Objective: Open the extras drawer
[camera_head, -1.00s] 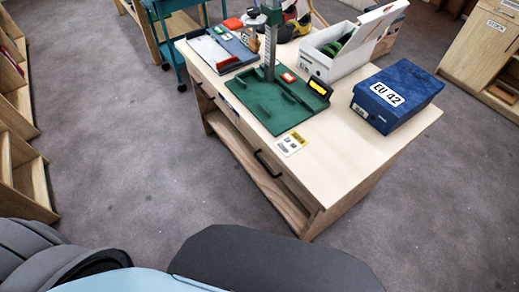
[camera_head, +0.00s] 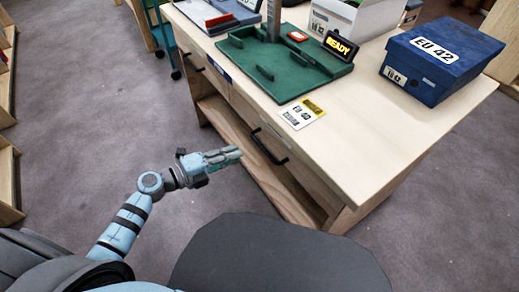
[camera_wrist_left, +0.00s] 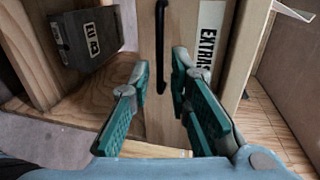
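The extras drawer shows in the left wrist view as a pale wooden front with a white "EXTRAS" label (camera_wrist_left: 208,40). Its black bar handle (camera_wrist_left: 160,50) lies between my open left fingers in that picture. In the head view the handle (camera_head: 268,147) is on the near side of the workbench, and the drawer front looks shut. My left gripper (camera_head: 238,154) is open and empty, just short of the handle, with a small gap showing. It also shows in the left wrist view (camera_wrist_left: 161,70). My right gripper is not in view.
The bench top (camera_head: 365,140) carries a green tray-like stand (camera_head: 280,62), a lit "READY" sign (camera_head: 341,46), a printed card (camera_head: 301,113) and a blue "EU 42" box (camera_head: 440,62). A lower shelf lies under the drawers.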

